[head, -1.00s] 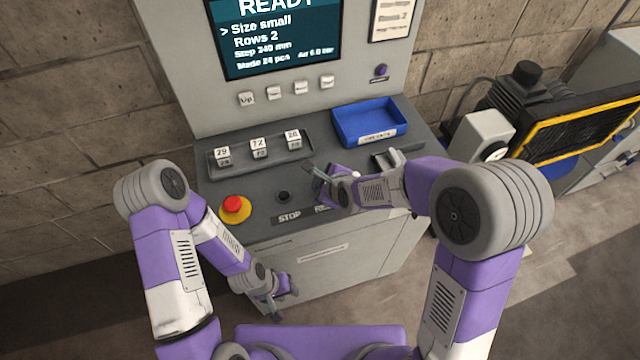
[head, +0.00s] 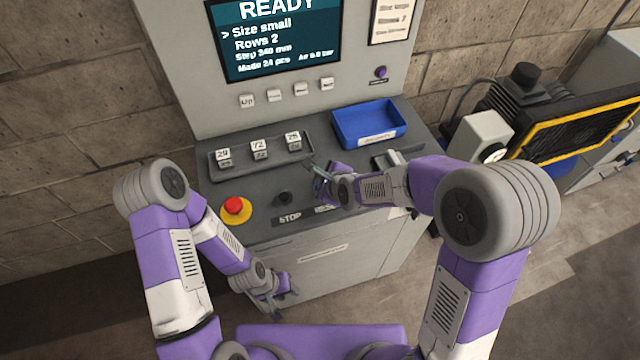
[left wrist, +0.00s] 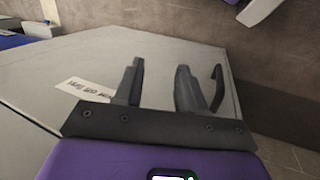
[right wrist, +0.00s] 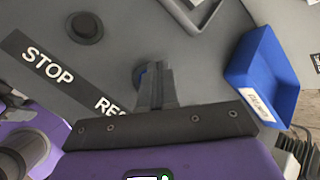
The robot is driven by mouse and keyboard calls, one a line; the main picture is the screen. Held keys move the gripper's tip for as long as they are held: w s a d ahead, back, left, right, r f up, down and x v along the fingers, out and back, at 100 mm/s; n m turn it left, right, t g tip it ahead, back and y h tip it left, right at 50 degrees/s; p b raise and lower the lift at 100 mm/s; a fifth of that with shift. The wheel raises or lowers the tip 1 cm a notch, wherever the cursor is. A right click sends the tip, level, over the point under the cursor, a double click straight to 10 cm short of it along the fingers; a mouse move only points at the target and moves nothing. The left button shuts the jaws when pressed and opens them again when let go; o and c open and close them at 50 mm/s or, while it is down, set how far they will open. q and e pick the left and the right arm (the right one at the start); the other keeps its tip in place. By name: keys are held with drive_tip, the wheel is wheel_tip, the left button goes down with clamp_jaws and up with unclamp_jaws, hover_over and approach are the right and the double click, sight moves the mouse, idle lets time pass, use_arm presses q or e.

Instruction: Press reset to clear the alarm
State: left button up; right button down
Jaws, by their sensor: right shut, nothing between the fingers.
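The sloped grey panel has a STOP and RESET label strip (head: 290,218); it also shows in the right wrist view (right wrist: 45,65), with the end of RESET covered by my right gripper. A dark round button (right wrist: 140,74) shows partly behind the fingertips there. My right gripper (head: 318,174) is shut and empty, fingertips over that button; whether they touch it I cannot tell. The black button (head: 284,198) above STOP is clear. The screen (head: 275,40) reads READY, Size small, Rows 2. My left gripper (head: 285,298) is open and empty by the cabinet front.
A red mushroom button (head: 233,205) on a yellow base is at the panel's left. A tray with number blocks (head: 260,155) and a blue bin (head: 369,123) stand behind. White keys (head: 287,92) sit below the screen. A machine with a yellow-edged frame (head: 580,125) is at right.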

wheel_tip(320, 180, up, 5)
drive_tip(key=p, duration=0.4)
idle(0.3)
idle(0.4)
